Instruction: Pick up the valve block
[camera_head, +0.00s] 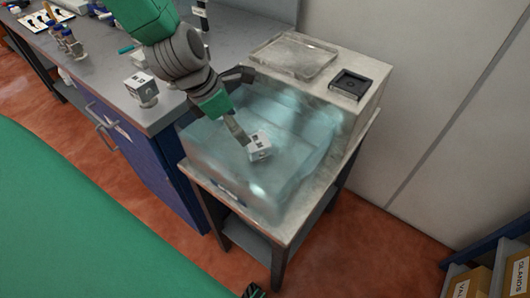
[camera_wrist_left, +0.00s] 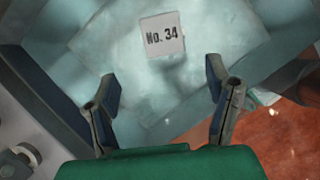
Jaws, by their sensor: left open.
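A small white block with dark markings (camera_head: 259,146) lies inside a translucent pale-blue tank (camera_head: 205,150); I take it to be the valve block. In the left wrist view a white face reading "No. 34" (camera_wrist_left: 163,35) lies ahead, beyond the fingertips and between their lines. My left gripper (camera_head: 246,106) reaches over the tank from above. Its two fingers are spread and nothing is between them in the left wrist view (camera_wrist_left: 161,82). My right gripper is not in view.
A similar white block on a round base (camera_head: 142,89) stands on the grey bench (camera_head: 110,70) left of the tank. A clear shallow tray (camera_head: 293,57) and a black square holder (camera_head: 351,84) sit behind the tank. Tank walls surround the block. Boxes stand at lower right.

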